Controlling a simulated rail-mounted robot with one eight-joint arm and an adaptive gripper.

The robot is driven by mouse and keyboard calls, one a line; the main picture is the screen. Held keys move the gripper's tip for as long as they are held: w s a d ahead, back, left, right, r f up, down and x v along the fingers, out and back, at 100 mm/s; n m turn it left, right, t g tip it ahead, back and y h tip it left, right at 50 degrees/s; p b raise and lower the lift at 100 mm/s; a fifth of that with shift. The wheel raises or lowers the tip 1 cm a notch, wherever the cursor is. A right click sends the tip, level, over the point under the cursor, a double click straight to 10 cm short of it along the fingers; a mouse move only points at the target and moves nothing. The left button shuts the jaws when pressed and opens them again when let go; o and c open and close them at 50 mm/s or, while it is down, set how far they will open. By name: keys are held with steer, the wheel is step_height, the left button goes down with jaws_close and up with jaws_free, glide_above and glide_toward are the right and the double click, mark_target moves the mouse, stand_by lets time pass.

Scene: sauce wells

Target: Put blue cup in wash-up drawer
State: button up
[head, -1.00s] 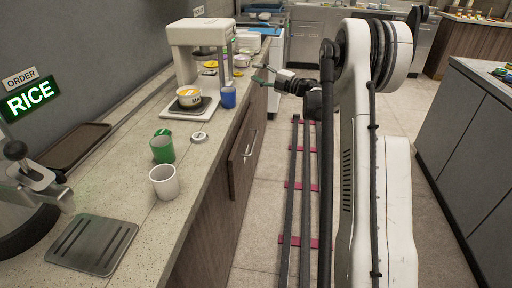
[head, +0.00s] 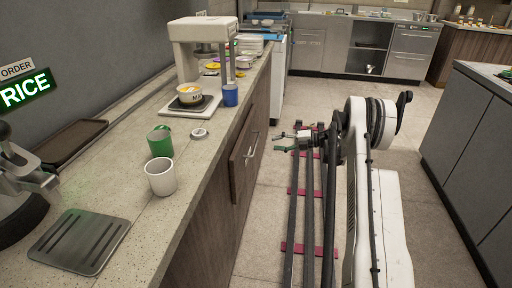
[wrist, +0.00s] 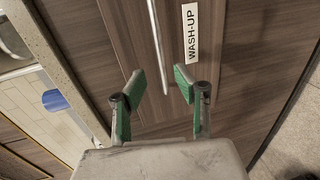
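The blue cup (head: 231,95) stands upright on the counter, beside the scale-like machine's base. The wash-up drawer (wrist: 215,62) fills much of the wrist view, with its WASH-UP label and a long metal handle (wrist: 157,45). In the head view, a drawer front with a handle (head: 250,152) shows below the counter edge and looks shut. My gripper (head: 283,143) is over the aisle, below counter height and apart from the drawer front. In the wrist view my gripper (wrist: 162,82) is open and empty, its green-padded fingers pointing at the drawer front near the handle.
A green cup (head: 160,141) and a white cup (head: 161,177) stand nearer on the counter. A white machine (head: 200,65) holds a labelled bowl (head: 190,94). A metal tray (head: 80,240) lies in front.

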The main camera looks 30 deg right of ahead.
mark_target(256, 143)
steer(key=b+x, duration=0.2)
steer(key=x, duration=0.8)
steer(key=shift+a, duration=0.1)
jaws_close()
